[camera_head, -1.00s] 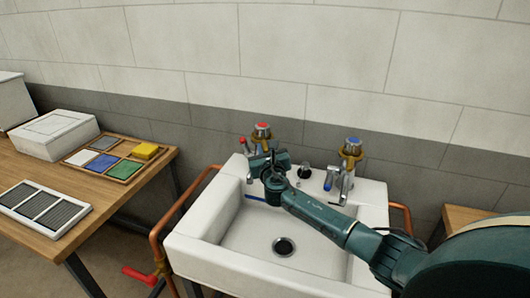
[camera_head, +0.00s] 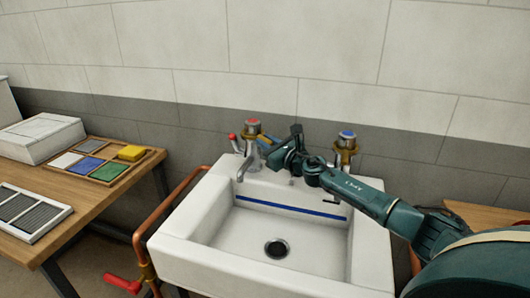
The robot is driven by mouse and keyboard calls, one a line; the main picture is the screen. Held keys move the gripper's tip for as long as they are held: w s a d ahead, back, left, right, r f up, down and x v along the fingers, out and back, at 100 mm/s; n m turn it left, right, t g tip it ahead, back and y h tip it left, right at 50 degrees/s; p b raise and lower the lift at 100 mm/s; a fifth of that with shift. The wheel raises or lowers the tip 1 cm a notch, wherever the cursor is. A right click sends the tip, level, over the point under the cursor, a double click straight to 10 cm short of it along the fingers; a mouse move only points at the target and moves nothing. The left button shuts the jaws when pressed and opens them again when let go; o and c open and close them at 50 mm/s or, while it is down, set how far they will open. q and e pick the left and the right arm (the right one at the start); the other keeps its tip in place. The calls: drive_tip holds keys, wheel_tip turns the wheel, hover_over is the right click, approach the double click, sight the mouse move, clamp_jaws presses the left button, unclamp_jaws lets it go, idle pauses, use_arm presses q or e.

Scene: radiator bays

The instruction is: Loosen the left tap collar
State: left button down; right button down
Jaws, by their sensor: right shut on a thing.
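The left tap (camera_head: 250,160) stands at the sink's back left, with a red-marked cap and a red lever (camera_head: 233,138). Its brass left tap collar (camera_head: 245,136) sits just below the cap, partly covered by my gripper. My right gripper (camera_head: 268,143) reaches in from the right and is shut on the collar; the exact contact of its fingers is small and hard to see. The right tap (camera_head: 346,148), with a blue-marked cap, stands behind my right arm, its lower part hidden. My left gripper is not in view.
The white sink (camera_head: 185,240) is empty, with a dark drain (camera_head: 276,248). A copper pipe (camera_head: 150,220) with a red valve handle (camera_head: 122,284) runs at its left. A wooden table at left holds a colour tray (camera_head: 98,180), a white box (camera_head: 40,138) and a slatted grille (camera_head: 30,211).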

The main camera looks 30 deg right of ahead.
drive_tip(key=shift+d+f+n+y+b, duration=0.3)
drive_tip(key=shift+n+y+b, duration=0.2)
drive_tip(key=shift+y+b, duration=0.4)
drive_tip(key=shift+d+r+n+b, duration=0.2)
drive_tip(key=shift+n+b, duration=0.1)
drive_tip(key=shift+b, duration=0.3)
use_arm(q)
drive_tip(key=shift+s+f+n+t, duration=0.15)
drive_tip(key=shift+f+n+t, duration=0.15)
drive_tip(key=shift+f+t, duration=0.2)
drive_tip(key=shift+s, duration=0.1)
use_arm(e)
drive_tip(key=c, duration=1.3)
unclamp_jaws()
drive_tip(key=shift+r+g+y, duration=0.1)
drive_tip(key=shift+g+y, duration=0.2)
drive_tip(key=shift+y, duration=0.1)
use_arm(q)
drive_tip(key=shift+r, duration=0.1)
